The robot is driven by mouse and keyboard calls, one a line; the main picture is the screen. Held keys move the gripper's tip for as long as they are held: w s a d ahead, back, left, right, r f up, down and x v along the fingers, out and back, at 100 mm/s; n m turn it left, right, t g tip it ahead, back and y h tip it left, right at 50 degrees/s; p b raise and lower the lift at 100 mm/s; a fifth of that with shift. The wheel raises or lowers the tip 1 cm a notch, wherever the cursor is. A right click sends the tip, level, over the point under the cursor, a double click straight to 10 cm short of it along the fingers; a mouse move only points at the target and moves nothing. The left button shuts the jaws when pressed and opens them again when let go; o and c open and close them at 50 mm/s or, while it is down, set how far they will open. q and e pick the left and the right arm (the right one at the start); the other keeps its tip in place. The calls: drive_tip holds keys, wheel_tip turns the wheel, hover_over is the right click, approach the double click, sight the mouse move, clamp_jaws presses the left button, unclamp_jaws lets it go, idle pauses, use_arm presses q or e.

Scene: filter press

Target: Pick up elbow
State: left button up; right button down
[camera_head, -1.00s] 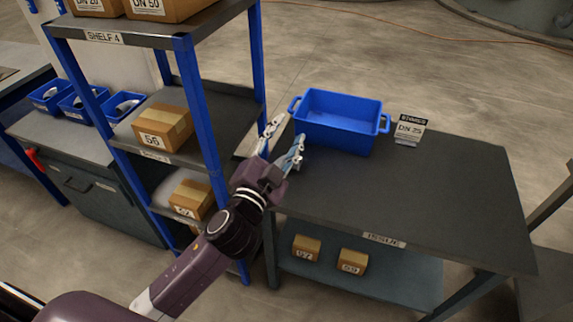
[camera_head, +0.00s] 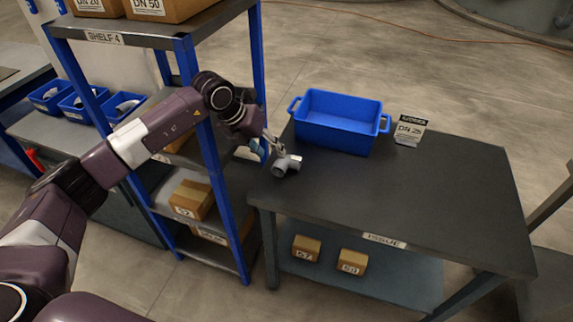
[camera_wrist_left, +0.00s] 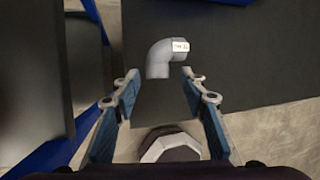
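A grey pipe elbow (camera_head: 286,165) with a small white label lies at the left end of the grey-topped issue table (camera_head: 420,200). In the left wrist view the elbow (camera_wrist_left: 168,52) shows as a bent tube, one end pointing back toward my fingers. My left gripper (camera_head: 271,149) reaches in from the shelf side, right by the elbow. In the left wrist view the left gripper (camera_wrist_left: 160,77) has its two fingers spread apart with nothing between them, and the elbow is just ahead of the tips. My right gripper is not in view.
A blue bin (camera_head: 337,138) stands behind the elbow, with a DN 25 sign (camera_head: 409,131) beside it. A blue-posted shelf rack (camera_head: 212,150) stands close on the left, with my arm across it. Cartons (camera_head: 306,248) sit on the table's lower shelf. The table's middle and right are clear.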

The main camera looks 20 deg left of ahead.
sight(277, 165)
use_arm(q)
drive_tip(key=x, duration=0.2)
drive_tip(key=p+x, duration=0.1)
drive_tip(key=x, duration=0.1)
drive_tip(key=s+p+x, duration=0.1)
drive_tip(key=x, duration=0.1)
drive_tip(key=shift+a+f, duration=0.1)
drive_tip(key=shift+f, duration=0.5)
drive_tip(key=shift+w+f, duration=0.25)
drive_tip(key=shift+f, duration=0.2)
drive_tip(key=c, duration=0.9)
drive_tip(key=shift+c, duration=0.2)
drive_tip(key=shift+r, duration=0.15)
